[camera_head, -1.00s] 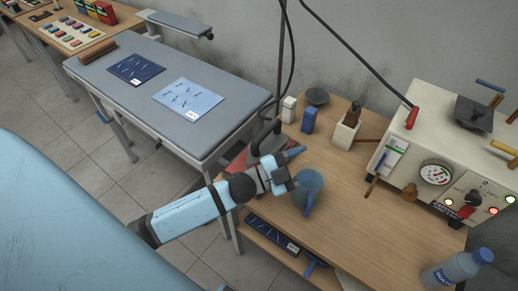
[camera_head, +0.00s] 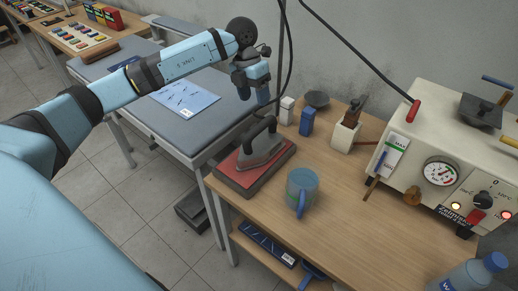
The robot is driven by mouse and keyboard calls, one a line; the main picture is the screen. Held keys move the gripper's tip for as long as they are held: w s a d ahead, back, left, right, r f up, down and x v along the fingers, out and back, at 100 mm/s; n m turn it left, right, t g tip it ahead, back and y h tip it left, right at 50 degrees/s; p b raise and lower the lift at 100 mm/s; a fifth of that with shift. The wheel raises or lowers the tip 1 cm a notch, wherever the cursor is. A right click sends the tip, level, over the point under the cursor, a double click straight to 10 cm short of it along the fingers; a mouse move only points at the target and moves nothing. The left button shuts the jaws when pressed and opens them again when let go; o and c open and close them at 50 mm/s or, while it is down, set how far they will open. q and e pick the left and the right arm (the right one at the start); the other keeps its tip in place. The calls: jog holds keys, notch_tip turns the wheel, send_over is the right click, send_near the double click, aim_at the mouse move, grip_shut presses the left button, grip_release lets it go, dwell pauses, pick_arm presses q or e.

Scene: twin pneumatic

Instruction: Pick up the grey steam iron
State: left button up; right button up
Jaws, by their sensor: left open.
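The grey steam iron (camera_head: 262,146) stands on a red pad in a dark tray (camera_head: 232,180) at the left end of the wooden table. Its dark handle is on top, and its nose points toward the upper right. My left gripper (camera_head: 254,97) is above and behind the iron, near the ironing board's right end, with its fingers pointing down. It is open and apart from the iron. My right gripper is not in view.
A blue mug (camera_head: 301,190) stands close to the right of the iron. A blue box (camera_head: 307,122), a white box (camera_head: 287,110) and a tool holder (camera_head: 345,136) stand behind. A boiler unit (camera_head: 440,150) fills the right. Dark cables hang near my gripper.

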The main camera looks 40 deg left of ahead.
aim_at(258, 125)
pick_arm(q)
jog(key=x, duration=0.9)
jog(key=p+x, duration=0.1)
jog(key=x, duration=0.3)
jog(key=shift+w+a+f, duration=0.1)
jog(key=shift+a+f, duration=0.25)
grip_shut()
dwell(0.8)
jog(key=shift+w+r, duration=0.1)
jog(key=shift+r, duration=0.1)
